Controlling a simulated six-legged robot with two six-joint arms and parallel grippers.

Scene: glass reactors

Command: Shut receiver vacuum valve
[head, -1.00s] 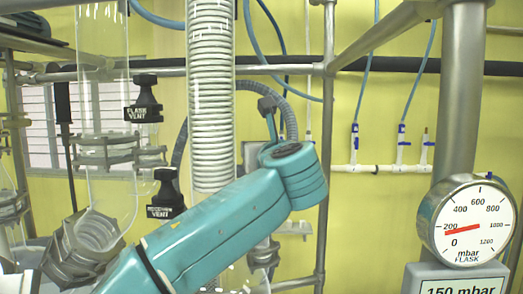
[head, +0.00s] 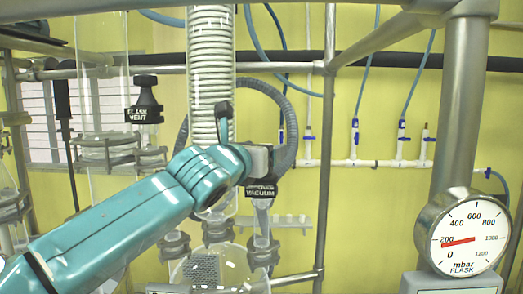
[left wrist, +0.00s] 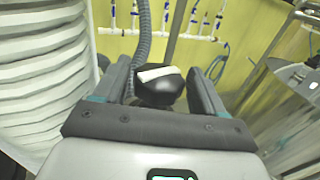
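The receiver vacuum valve has a black handle (head: 261,190) labelled VACUUM, with the upper word hard to read, right of center in the head view. My left gripper (head: 264,162) is at the top of this handle, partly hidden by its own wrist. In the left wrist view, a black knob (left wrist: 160,92) with a white mark on top sits between the two fingers of my left gripper (left wrist: 159,68). The fingers are apart, with a visible gap on each side of the knob. My right gripper is in neither view.
The flask vent valve (head: 144,103) stands to the left. A white coil column (head: 211,70) rises behind my arm, and a grey corrugated hose (head: 290,125) loops behind the handle. A round flask gauge (head: 466,238) is at right. A metal post (head: 326,170) stands right of the valve.

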